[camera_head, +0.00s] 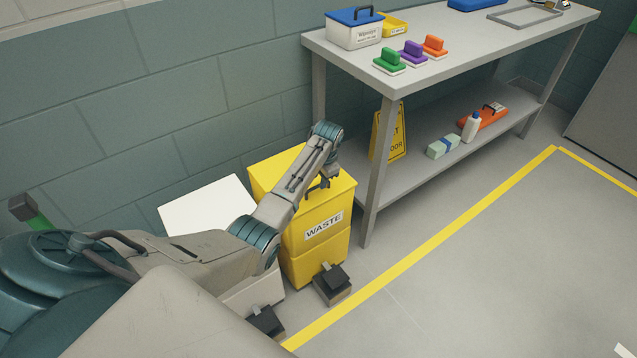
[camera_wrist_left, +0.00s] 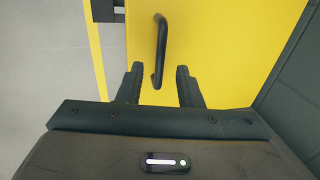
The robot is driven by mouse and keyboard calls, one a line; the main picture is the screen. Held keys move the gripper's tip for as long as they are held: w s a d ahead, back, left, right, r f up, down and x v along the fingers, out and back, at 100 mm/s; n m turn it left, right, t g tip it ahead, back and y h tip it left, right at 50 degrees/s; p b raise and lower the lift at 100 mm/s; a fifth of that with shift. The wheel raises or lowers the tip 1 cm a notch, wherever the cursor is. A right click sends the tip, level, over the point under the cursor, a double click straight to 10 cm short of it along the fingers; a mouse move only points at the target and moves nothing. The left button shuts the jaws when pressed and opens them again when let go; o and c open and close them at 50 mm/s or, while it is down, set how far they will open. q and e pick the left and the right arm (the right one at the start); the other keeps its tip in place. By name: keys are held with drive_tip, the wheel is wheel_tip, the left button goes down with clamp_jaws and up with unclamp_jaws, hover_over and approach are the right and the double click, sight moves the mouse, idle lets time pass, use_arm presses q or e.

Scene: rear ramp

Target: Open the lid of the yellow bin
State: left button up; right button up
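The yellow bin (camera_head: 315,240) stands on the floor by the wall, with a WASTE label on its front. Its yellow lid (camera_head: 262,172) looks shut; it fills much of the left wrist view (camera_wrist_left: 215,45). A dark handle (camera_wrist_left: 160,50) stands out from the lid. My left gripper (camera_head: 318,187) is over the lid, its fingers pointing down. In the left wrist view my left gripper (camera_wrist_left: 160,70) is open, with the handle's lower end in line between the fingertips and apart from both. My arm hides part of the lid. My right gripper is not in view.
A white bin (camera_head: 205,205) stands left of the yellow one, partly behind my arm. A pedal (camera_head: 332,282) sits at the yellow bin's foot. The grey workbench (camera_head: 450,60) is close on the right. Open floor (camera_head: 480,270) lies at the front right.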

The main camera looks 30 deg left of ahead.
use_arm(q)
drive_tip(key=shift+w+a+f, duration=0.1)
drive_tip(key=shift+a+f, duration=0.1)
drive_tip(key=shift+f, duration=1.15)
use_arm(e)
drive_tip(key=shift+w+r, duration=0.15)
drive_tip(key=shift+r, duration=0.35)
use_arm(q)
clamp_jaws()
drive_tip(key=shift+r, duration=0.15)
